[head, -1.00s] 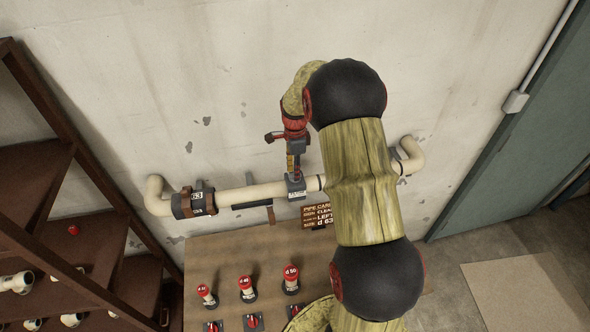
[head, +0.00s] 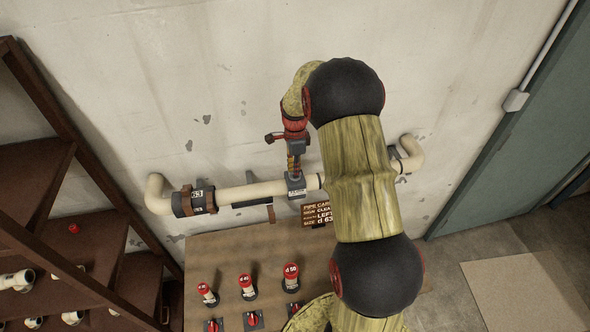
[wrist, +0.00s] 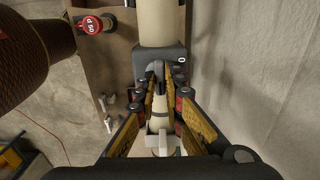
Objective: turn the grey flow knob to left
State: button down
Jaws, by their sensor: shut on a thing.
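The grey flow knob stands out from a grey valve block (head: 296,186) on the cream wall pipe (head: 252,193). My gripper (head: 296,172) reaches down to it in the head view and is shut on the knob. In the wrist view my gripper (wrist: 159,75) has its yellow-padded fingers converging at the grey block (wrist: 150,62), which bears a white "0" mark. The knob is mostly hidden between the fingertips, so its exact pointing direction cannot be told.
A dark coupling (head: 194,201) clasps the pipe's left end. A card (head: 317,213) reads LEFT and d 63. Below, a bench (head: 225,252) holds several red-capped fittings (head: 246,286). A brown shelf (head: 95,250) stands at left, a green door (head: 510,130) at right.

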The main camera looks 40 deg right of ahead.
jog(key=shift+n, duration=0.3)
jog(key=n+b, duration=0.2)
jog(key=n, duration=0.2)
jog(key=shift+n, duration=0.3)
jog(key=n+b, duration=0.2)
jog(key=n, duration=0.3)
jog(key=n+b, duration=0.1)
jog(key=n, duration=0.3)
jog(key=shift+n+b, duration=0.35)
jog(key=shift+n, duration=1.45)
jog(key=c, duration=1.9)
grip_release()
